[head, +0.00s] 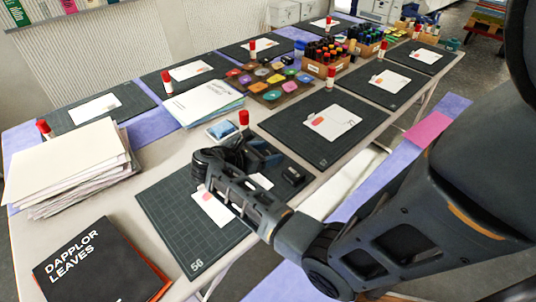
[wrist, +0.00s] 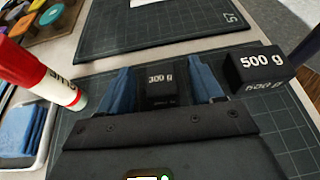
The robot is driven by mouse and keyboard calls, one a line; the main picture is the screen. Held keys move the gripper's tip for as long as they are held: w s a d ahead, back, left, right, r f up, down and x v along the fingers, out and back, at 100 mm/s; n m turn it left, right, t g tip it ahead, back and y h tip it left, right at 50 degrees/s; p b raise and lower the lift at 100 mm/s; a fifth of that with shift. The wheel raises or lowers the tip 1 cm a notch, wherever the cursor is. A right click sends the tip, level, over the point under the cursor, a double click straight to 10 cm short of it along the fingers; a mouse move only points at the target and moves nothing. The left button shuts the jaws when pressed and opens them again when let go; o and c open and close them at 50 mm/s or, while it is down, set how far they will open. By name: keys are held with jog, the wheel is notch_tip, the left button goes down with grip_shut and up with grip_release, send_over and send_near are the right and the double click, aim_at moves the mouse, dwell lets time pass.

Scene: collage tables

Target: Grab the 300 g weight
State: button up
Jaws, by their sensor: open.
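The 300 g weight (wrist: 160,84) is a small black block with white lettering. In the wrist view it sits between the two blue fingers of my gripper (wrist: 162,80), with a gap showing on each side, so the jaws are open around it. In the head view my gripper (head: 266,156) is low over the far part of the nearest dark cutting mat (head: 160,205). I cannot make out the 300 g weight clearly there.
A black 500 g weight (wrist: 258,68) stands just right of my gripper. A red-capped glue stick (wrist: 35,72) and a tray with blue sponges (wrist: 22,132) are close on the left. Paper stacks (head: 70,170) and a black book (head: 95,268) lie to the left.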

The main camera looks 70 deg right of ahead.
jog(key=shift+x, duration=0.95)
grip_shut()
